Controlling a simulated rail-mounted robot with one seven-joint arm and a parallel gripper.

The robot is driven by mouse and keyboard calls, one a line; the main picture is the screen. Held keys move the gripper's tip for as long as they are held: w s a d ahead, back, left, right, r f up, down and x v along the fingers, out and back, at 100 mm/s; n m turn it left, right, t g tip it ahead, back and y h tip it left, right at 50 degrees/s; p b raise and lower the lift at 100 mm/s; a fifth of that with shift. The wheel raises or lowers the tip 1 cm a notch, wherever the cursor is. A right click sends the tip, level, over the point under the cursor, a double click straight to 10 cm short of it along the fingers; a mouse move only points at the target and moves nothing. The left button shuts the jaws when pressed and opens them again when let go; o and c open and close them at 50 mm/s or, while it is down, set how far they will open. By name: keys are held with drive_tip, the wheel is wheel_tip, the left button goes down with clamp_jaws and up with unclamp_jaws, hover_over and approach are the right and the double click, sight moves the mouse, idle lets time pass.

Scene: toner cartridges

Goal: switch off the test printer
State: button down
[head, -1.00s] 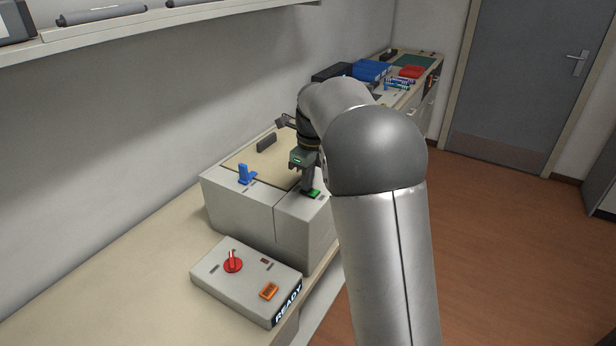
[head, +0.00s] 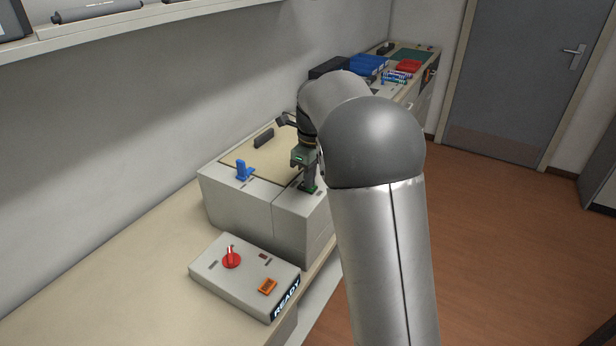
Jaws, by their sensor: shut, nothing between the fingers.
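The test printer (head: 235,208) is a pale grey box on the counter, with a tan panel on top. A blue lever (head: 243,172) stands on its top left. My gripper (head: 308,187) is shut and empty, pointing down at the printer's top right.
A dark handle-like bar (head: 264,138) is on the printer's rear top. Blue (head: 367,66) and red (head: 408,67) items lie farther along the counter. A shelf (head: 150,22) overhangs at upper left. The front-left counter (head: 120,285) is clear.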

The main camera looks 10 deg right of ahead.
drive_tip(key=shift+d+r+p, duration=0.15)
drive_tip(key=shift+r+p, duration=0.25)
drive_tip(key=shift+p, duration=0.05)
wheel_tip(320, 180, up, 13)
drive_tip(key=p, duration=0.1)
drive_tip(key=shift+s+d+p, duration=0.15)
drive_tip(key=shift+s+p, duration=0.15)
drive_tip(key=shift+r, duration=0.1)
